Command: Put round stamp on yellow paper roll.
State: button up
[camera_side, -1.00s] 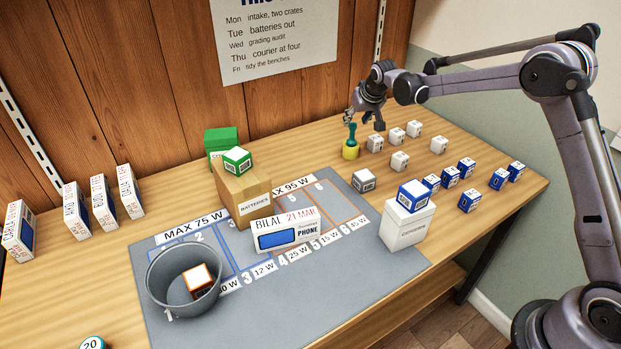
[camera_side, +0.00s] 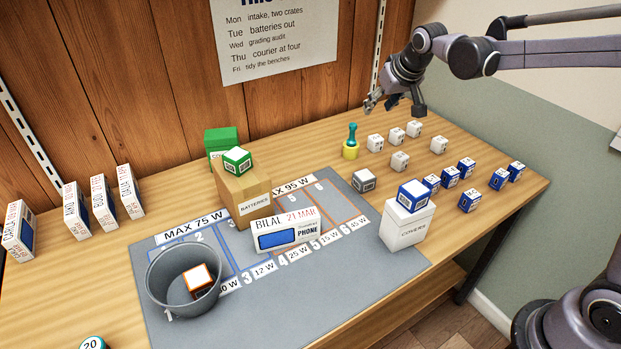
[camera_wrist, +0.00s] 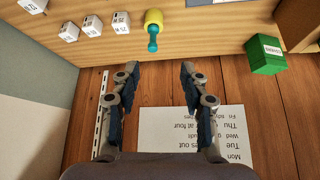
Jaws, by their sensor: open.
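The round stamp (camera_side: 352,132), with a teal handle, stands upright on the yellow paper roll (camera_side: 350,152) near the back of the bench. In the wrist view the stamp (camera_wrist: 152,40) and the yellow roll (camera_wrist: 154,17) show beyond the fingertips, seen from above and behind. My gripper (camera_side: 393,106) is open and empty, in the air above and to the right of the stamp, apart from it. In the wrist view the two fingers of my gripper (camera_wrist: 159,72) are spread with nothing between them.
Several white cubes (camera_side: 400,161) and blue cubes (camera_side: 466,166) stand right of the roll. A white covers box (camera_side: 407,230), brown batteries box (camera_side: 243,194), green box (camera_side: 219,140) and grey bucket (camera_side: 170,277) stand on or near the grey mat (camera_side: 330,275).

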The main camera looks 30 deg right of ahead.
jog(key=s+a+f+n, duration=0.1)
jog(key=s+a+f, duration=0.1)
jog(key=s, duration=1.1)
jog(key=s+a+f+n+y, duration=0.1)
jog(key=s+a, duration=0.3)
jog(key=s, duration=0.8)
jog(key=shift+s+f+t, duration=0.4)
